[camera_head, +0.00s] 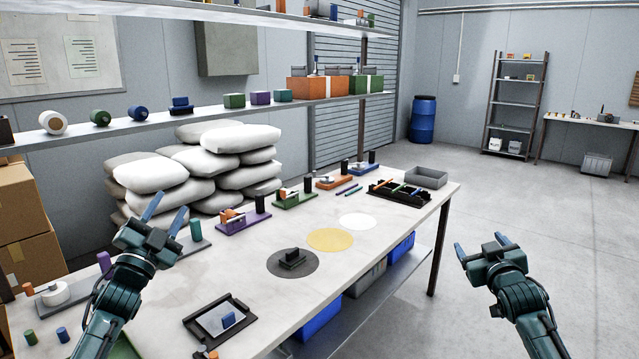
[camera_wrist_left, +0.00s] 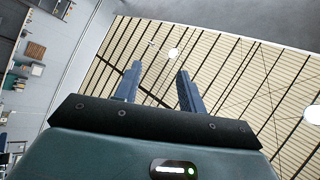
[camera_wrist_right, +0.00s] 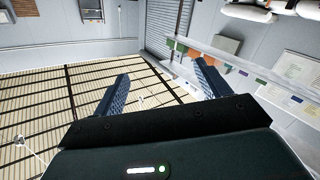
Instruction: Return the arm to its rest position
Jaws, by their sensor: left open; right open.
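My left gripper (camera_head: 164,212) is raised over the left part of the workbench (camera_head: 330,287) in the head view. Its two blue fingers are apart with nothing between them, and they also show spread in the left wrist view (camera_wrist_left: 156,88). My right gripper (camera_head: 482,247) is held beyond the right edge of the workbench, over the floor. Its fingers are apart and empty, as the right wrist view (camera_wrist_right: 160,90) also shows. Neither gripper appears to touch anything. Part of the bench behind the left arm is hidden.
The bench holds a black tray with rods (camera_head: 398,193), a grey bin (camera_head: 426,177), a dark block on a grey disc (camera_head: 292,262), a dark-framed plate (camera_head: 219,320) and several coloured fixtures along the back. A shelf (camera_head: 200,116) runs behind. Floor at the right is open.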

